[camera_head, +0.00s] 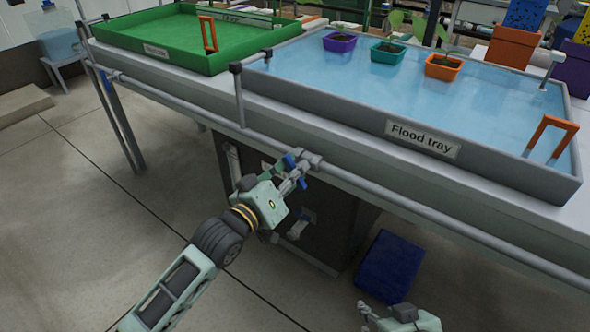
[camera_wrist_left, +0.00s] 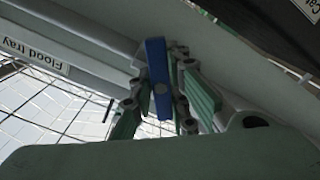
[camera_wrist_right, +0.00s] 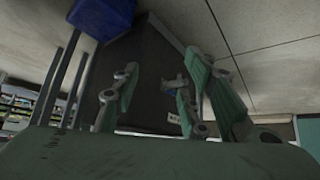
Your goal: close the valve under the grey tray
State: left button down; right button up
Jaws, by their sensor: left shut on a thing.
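The grey flood tray (camera_head: 352,108) holds shallow water on the bench. A blue valve handle (camera_head: 290,161) shows at the bench's front pipe, below the tray's left front corner. My left gripper (camera_head: 293,176) is shut on this handle. In the left wrist view the blue handle (camera_wrist_left: 157,78) stands between the green-padded fingers, and the tray's label shows behind at the left. The valve body is mostly hidden by the gripper. My right gripper (camera_head: 385,312) is low at the bottom edge of the head view. In the right wrist view its fingers (camera_wrist_right: 150,95) are apart and empty.
A green tray (camera_head: 160,50) stands left of the flood tray. Several small plant pots and an orange handle (camera_head: 552,130) are at the flood tray. A dark cabinet (camera_head: 330,225) and a blue box (camera_head: 390,266) stand under the bench.

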pick_arm(q)
jog(key=shift+a+m+p, duration=0.1)
jog(key=shift+m+p, duration=0.6)
jog(key=shift+p, duration=0.2)
jog(key=shift+r+m+p, duration=0.1)
jog(key=shift+m+p, duration=0.75)
jog(key=shift+m, duration=0.05)
pick_arm(e)
jog(key=s+d+g+h, duration=0.1)
jog(key=s+d+g, duration=0.25)
jog(key=s, duration=0.45)
pick_arm(q)
jog(key=shift+m, duration=0.3)
jog(key=m+p, duration=0.2)
jog(key=shift+m, duration=0.4)
jog(key=shift+m+p, duration=0.3)
jog(key=shift+p, duration=0.05)
pick_arm(e)
notch_tip(320, 180, down, 11)
jog(key=w+a+g, duration=0.1)
jog(key=shift+w+a+r, duration=0.15)
jog(key=shift+a+r, duration=0.05)
pick_arm(q)
jog(key=shift+w, duration=0.1)
jog(key=c, duration=1.7)
grip_release()
pick_arm(e)
jog(key=shift+w, duration=0.1)
